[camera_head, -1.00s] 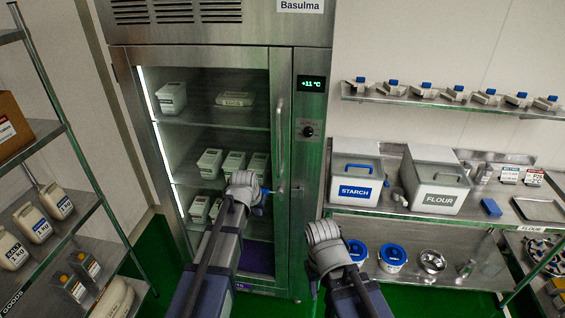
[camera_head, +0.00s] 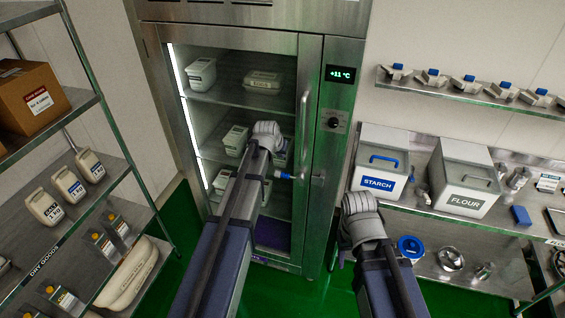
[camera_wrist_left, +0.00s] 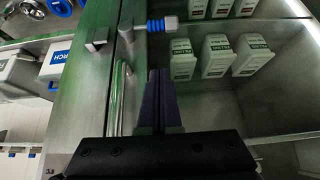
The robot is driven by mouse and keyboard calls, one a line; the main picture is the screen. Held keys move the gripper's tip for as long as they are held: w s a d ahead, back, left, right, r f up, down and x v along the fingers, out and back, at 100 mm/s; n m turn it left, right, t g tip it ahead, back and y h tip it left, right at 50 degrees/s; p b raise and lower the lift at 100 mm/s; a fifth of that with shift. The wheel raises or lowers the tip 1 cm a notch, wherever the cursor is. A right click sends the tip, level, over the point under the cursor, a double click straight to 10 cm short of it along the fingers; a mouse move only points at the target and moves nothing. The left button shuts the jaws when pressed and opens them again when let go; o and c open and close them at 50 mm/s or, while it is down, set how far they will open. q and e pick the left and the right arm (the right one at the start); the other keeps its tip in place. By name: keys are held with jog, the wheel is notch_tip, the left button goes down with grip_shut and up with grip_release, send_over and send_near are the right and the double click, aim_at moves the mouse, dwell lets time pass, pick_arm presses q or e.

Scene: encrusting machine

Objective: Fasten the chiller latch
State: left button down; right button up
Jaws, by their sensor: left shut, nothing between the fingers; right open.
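The chiller (camera_head: 325,120) has its glass door closed or nearly so; I cannot tell if it is fully seated. The latch lever with its blue grip (camera_head: 283,175) sits low on the door's right edge, pointing left over the glass. Its metal keeper (camera_head: 318,178) is on the frame to the right, apart from the grip. In the left wrist view the blue grip (camera_wrist_left: 158,25) and keeper (camera_wrist_left: 97,38) are beyond my left gripper (camera_wrist_left: 158,75), which is shut, empty and apart from them. My right gripper (camera_head: 358,205) is open near the right shelving, its fingertips mostly hidden.
The vertical door handle (camera_head: 304,120) rises above the latch. A starch bin (camera_head: 380,175) and flour bin (camera_head: 464,185) stand on the right shelf. A goods rack (camera_head: 75,215) lines the left. Tubs stand inside the chiller.

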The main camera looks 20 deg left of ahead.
pick_arm(q)
jog(key=b, duration=0.8)
send_over(283, 176)
jog(key=f, duration=0.8)
jog(key=shift+w+d, duration=0.15)
jog(key=shift+w, duration=0.1)
notch_tip(283, 176, down, 3)
jog(key=b, duration=0.3)
jog(key=shift+s+f, duration=0.1)
jog(key=shift+s+f+b, duration=0.15)
jog(key=shift+f+b, duration=0.25)
jog(key=shift+f, duration=0.05)
